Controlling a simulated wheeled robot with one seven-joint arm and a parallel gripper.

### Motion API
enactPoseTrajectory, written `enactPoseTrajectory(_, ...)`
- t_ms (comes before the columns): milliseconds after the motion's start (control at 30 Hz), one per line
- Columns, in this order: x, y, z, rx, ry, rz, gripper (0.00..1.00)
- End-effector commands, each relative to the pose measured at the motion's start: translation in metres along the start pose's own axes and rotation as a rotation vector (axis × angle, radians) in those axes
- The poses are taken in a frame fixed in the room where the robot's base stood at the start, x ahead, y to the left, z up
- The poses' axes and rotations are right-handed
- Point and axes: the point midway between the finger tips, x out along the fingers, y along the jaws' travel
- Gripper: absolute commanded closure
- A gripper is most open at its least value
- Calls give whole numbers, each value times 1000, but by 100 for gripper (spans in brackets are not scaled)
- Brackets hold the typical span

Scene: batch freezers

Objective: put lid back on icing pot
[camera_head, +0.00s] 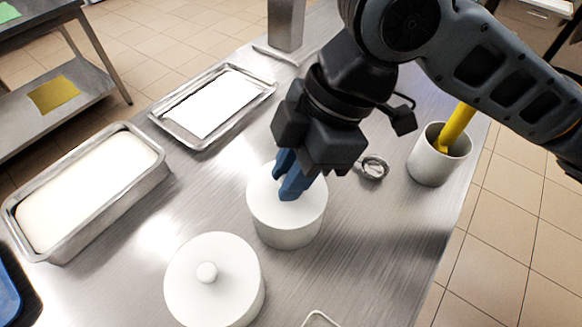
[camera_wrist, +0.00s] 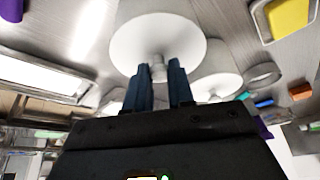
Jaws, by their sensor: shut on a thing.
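A white round pot (camera_head: 287,230) stands on the steel table near the middle in the head view, with a flat white lid (camera_head: 262,193) over its top. The lid looks level and lined up with the pot; I cannot tell whether it is fully seated. My gripper (camera_head: 290,188) reaches down from above, its blue fingers closed around the lid's knob and hiding it. In the wrist view, the knob (camera_wrist: 157,72) shows between the fingertips against the round white lid (camera_wrist: 158,40). A second white pot (camera_head: 213,283) with a knobbed lid stands nearer the front left.
A deep steel pan (camera_head: 150,190) of white stuff is at left, and a shallow tray (camera_head: 262,98) with a white sheet behind. A white cup (camera_head: 432,165) with a yellow handle and a small metal ring (camera_head: 374,168) are at right. The table's right front is mostly clear.

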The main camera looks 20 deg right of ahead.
Motion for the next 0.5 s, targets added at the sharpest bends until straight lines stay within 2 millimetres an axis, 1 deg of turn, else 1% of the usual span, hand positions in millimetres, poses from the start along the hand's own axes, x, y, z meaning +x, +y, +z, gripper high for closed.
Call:
enactPoseTrajectory(333, 0, 0, 0, 0, 0, 0, 100)
enactPoseTrajectory(367, 0, 0, 0, 0, 0, 0, 74)
enactPoseTrajectory(500, 0, 0, 0, 0, 0, 0, 61)
